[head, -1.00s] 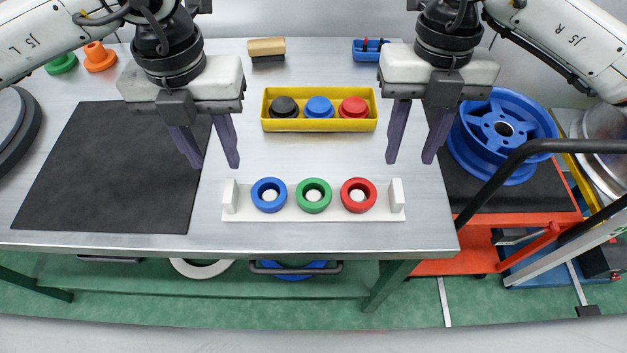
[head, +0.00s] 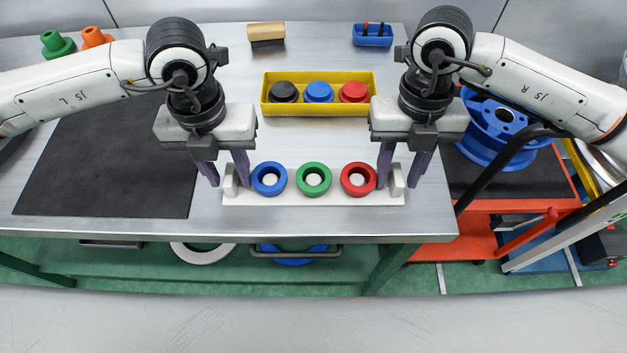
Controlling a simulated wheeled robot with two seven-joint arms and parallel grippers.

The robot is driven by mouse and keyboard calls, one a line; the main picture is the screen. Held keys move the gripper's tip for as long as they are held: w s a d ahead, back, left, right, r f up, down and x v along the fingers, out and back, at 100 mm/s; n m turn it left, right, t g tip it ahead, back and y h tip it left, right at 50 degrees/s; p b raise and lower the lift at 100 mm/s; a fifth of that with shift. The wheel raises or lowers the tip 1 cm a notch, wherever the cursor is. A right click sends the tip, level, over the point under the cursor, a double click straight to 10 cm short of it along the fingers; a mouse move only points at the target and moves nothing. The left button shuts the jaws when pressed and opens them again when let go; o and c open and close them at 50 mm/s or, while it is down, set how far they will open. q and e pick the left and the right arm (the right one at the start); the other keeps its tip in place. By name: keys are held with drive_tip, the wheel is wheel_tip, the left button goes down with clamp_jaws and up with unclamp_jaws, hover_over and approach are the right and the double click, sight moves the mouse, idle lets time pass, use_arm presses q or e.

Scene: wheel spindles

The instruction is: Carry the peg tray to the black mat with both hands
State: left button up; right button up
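The white peg tray (head: 313,199) lies near the table's front edge. It carries a blue ring (head: 258,187), a green ring (head: 314,191) and a red ring (head: 358,191) on white pegs, with an upright handle at each end. My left gripper (head: 229,183) is open, its fingers on either side of the left handle (head: 230,183). My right gripper (head: 400,184) is open, its fingers on either side of the right handle (head: 397,187). Whether any finger touches a handle I cannot tell. The black mat (head: 110,165) lies flat and empty at the left.
A yellow bin (head: 318,109) with black, blue and red parts stands behind the tray. A wooden-topped brush (head: 266,33) and a small blue box (head: 372,37) are at the back. A blue wheel (head: 492,130) is at the right. Bare table lies between tray and mat.

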use_arm(q)
drive_tip(key=shift+f, duration=0.25)
use_arm(e)
drive_tip(key=shift+f, duration=0.2)
use_arm(q)
clamp_jaws()
use_arm(e)
clamp_jaws()
use_arm(q)
drive_tip(key=shift+r, duration=0.1)
